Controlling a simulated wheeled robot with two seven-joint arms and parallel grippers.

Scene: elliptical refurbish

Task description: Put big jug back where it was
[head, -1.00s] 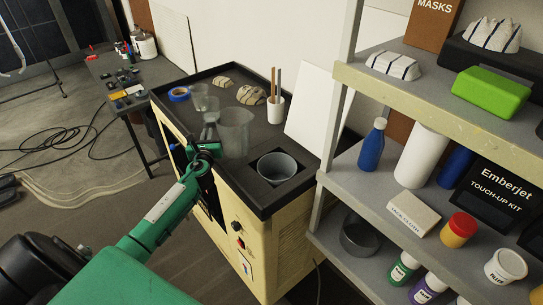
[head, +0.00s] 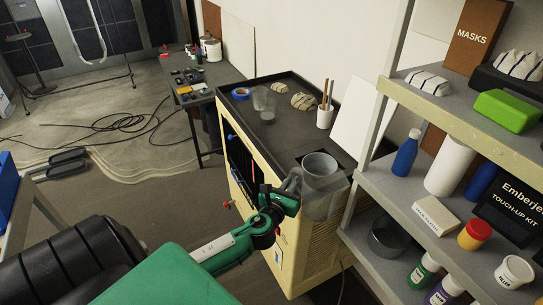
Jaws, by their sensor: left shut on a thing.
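The big jug (head: 323,204) is clear and see-through. A smaller clear jug (head: 264,103) stands on the cart's dark top. My right gripper is not in view.
A blue tape roll (head: 241,94), tan moulded pieces (head: 303,101) and a white cup with sticks (head: 325,116) are on the cart. The crowded shelf unit (head: 412,196) stands close on the right. The middle of the cart top is clear.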

